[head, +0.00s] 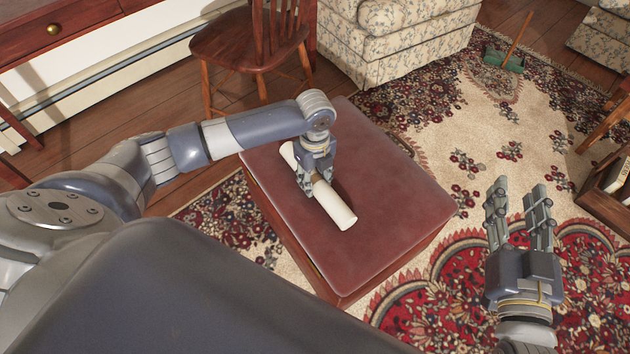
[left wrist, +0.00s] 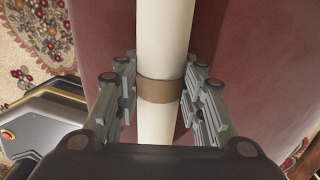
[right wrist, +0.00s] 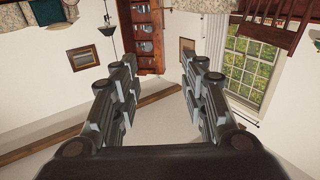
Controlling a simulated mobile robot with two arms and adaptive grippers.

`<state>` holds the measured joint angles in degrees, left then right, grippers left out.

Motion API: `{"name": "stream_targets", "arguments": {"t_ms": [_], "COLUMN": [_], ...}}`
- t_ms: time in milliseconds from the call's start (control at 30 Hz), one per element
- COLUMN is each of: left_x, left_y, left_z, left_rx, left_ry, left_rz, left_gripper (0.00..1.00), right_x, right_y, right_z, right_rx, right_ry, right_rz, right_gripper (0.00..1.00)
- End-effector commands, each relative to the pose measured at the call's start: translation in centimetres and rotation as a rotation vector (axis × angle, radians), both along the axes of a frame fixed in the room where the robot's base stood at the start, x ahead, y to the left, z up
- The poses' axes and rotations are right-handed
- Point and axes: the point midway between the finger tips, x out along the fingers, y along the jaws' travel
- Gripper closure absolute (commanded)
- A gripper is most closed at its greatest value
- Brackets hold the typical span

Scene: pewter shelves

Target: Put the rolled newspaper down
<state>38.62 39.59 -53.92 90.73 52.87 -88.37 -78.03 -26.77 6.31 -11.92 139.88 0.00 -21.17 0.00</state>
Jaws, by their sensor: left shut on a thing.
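The rolled newspaper (head: 335,207) is a white roll with a brown band (left wrist: 160,90) around its middle. It lies at a slant along the red padded top of the ottoman (head: 385,200), or just above it; I cannot tell if it touches all along. My left gripper (head: 306,188) points down over the roll and is shut on it, with a finger on each side of the band in the left wrist view. The fingers hide part of the roll in the head view. My right gripper (head: 520,205) is open and empty, out to the right over the rug.
A wooden chair (head: 250,50) and a floral armchair (head: 400,40) stand behind the ottoman. A patterned rug (head: 480,130) covers the floor. A green dustpan (head: 503,60) lies at the back right. The ottoman's right side is bare.

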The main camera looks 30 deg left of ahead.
Motion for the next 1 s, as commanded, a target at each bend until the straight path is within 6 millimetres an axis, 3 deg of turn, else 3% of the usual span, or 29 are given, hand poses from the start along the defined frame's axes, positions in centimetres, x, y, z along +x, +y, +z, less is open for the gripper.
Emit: {"name": "stream_targets", "arguments": {"t_ms": [200, 500, 533, 600, 1000], "left_x": [0.04, 0.02, 0.01, 0.02, 0.03], "left_y": [-0.02, -0.05, -0.05, -0.05, 0.00], "left_z": [-0.49, -0.68, -0.75, -0.73, -0.54], "left_rx": [0.000, 0.000, 0.000, 0.000, 0.000], "left_ry": [-0.001, -0.001, -0.001, -0.001, -0.001], "left_rz": [0.000, 0.000, -0.001, -0.001, -0.001], "left_gripper": [0.92, 0.92, 0.62, 0.46, 0.44], "right_x": [0.01, 0.02, 0.02, 0.01, 0.01], "right_y": [0.18, 0.16, 0.15, 0.15, 0.16], "right_z": [1.30, 1.12, 0.99, 0.98, 1.01], "right_rx": [0.017, 0.013, 0.012, 0.012, 0.014], "right_ry": [-0.064, -0.051, -0.046, -0.047, -0.051], "right_rz": [0.004, 0.003, 0.003, 0.003, 0.003], "right_gripper": [0.60, 0.60, 0.60, 0.60, 0.60]}}
